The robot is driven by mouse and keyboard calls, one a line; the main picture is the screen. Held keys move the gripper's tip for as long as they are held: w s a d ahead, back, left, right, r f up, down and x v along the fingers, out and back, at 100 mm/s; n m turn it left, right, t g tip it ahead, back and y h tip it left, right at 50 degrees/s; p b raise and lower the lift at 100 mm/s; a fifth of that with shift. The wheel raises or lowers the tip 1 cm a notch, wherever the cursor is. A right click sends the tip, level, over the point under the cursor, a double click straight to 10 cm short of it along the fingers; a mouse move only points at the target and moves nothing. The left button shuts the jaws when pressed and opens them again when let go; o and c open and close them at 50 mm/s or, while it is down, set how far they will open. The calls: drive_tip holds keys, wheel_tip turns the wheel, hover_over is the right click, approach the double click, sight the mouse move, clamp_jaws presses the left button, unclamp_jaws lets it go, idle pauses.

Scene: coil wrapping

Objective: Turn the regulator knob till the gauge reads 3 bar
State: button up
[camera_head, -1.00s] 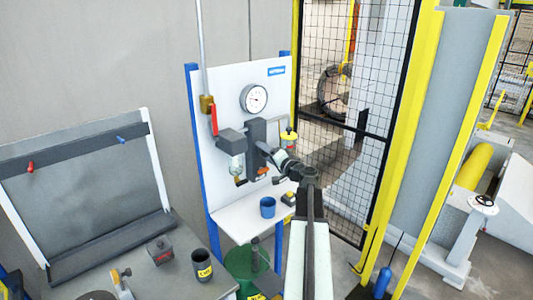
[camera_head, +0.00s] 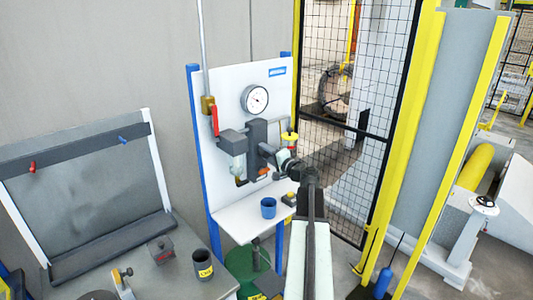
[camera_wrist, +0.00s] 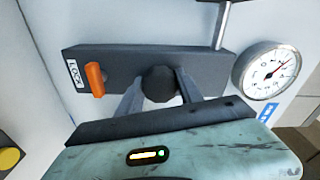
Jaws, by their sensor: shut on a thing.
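The regulator knob (camera_wrist: 159,83) is dark and round on the front of a grey block (camera_wrist: 205,66) in the wrist view. My gripper (camera_wrist: 158,90) is shut on the knob, one finger on each side of it. In the head view my gripper (camera_head: 268,155) reaches the block from the right, and the knob is hidden there. The round white gauge (camera_wrist: 266,70) is right of the block in the wrist view, its needle pointing to the upper right of that tilted picture. The gauge (camera_head: 255,99) also shows above the block in the head view; its numbers are too small to read surely.
An orange lever (camera_wrist: 95,79) stands beside a LOCK label (camera_wrist: 74,74). A red-handled valve (camera_head: 214,120) is on the pipe at left. A blue cup (camera_head: 268,207) stands on the shelf below. A mesh fence (camera_head: 345,130) rises at right.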

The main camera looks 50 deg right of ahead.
drive_tip(key=shift+m, duration=2)
drive_tip(key=o, duration=1.4)
drive_tip(key=s, duration=0.5)
drive_tip(key=s+a, duration=0.1)
drive_tip(key=s, duration=0.1)
drive_tip(key=shift+s+r+p, duration=0.15)
drive_tip(key=shift+s+p, duration=0.2)
